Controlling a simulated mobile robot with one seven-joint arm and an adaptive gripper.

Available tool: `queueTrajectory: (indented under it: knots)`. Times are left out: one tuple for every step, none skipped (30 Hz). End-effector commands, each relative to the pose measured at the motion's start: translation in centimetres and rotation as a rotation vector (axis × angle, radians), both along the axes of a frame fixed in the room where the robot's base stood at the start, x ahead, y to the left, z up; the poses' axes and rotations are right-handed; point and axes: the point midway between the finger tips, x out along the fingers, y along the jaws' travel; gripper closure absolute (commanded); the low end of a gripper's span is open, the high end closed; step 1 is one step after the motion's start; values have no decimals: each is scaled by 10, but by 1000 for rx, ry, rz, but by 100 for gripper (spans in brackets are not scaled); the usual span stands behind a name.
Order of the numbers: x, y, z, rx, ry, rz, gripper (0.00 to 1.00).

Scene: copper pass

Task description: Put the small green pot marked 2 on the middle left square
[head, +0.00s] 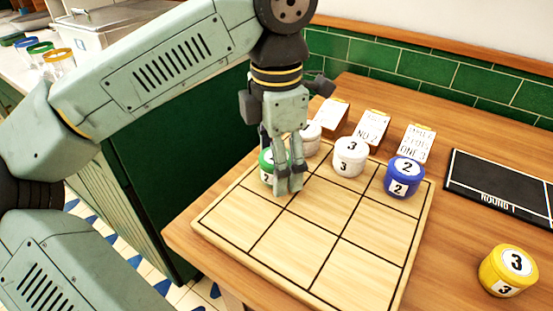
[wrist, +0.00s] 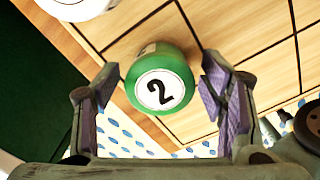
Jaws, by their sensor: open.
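The small green pot marked 2 (head: 267,164) stands on the wooden grid board (head: 228,215), by its left edge. It appears to be on the middle left square, in front of the white pot at the far left. The wrist view shows the green pot (wrist: 160,83) upright, with a white label and a black 2. My gripper (head: 287,180) is at the pot and partly hides it in the head view. In the wrist view its two fingers (wrist: 165,92) are open, one on each side of the pot, with gaps visible.
A white pot (head: 311,137), a white pot marked 3 (head: 350,157) and a blue pot marked 2 (head: 404,178) stand along the board's far row. A yellow pot marked 3 (head: 507,270) and a black slate (head: 500,188) lie right of the board. The near row is clear.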

Motion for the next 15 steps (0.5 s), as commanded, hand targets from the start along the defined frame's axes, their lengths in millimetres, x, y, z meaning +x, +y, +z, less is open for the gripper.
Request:
queueTrajectory:
  knots:
    - [0, 0, 0, 0, 0, 0, 35]
    - [0, 0, 0, 0, 0, 0, 35]
    - [0, 0, 0, 0, 0, 0, 35]
    - [0, 0, 1, 0, 0, 0, 35]
    - [0, 0, 2, 0, 0, 0, 35]
    - [0, 0, 4, 0, 0, 0, 35]
    - [0, 0, 7, 0, 0, 0, 35]
    - [0, 0, 8, 0, -1, 1, 35]
    - [1, 0, 12, -1, -1, 1, 35]
    - [1, 0, 17, 0, -1, 2, 35]
    - [1, 0, 23, 1, -3, 2, 35]
    - [1, 0, 31, 0, -3, 2, 35]
    - [0, -1, 37, 0, -2, 1, 35]
    - [1, 0, 44, 1, -3, 3, 35]
    - [1, 0, 54, 2, -4, 3, 35]
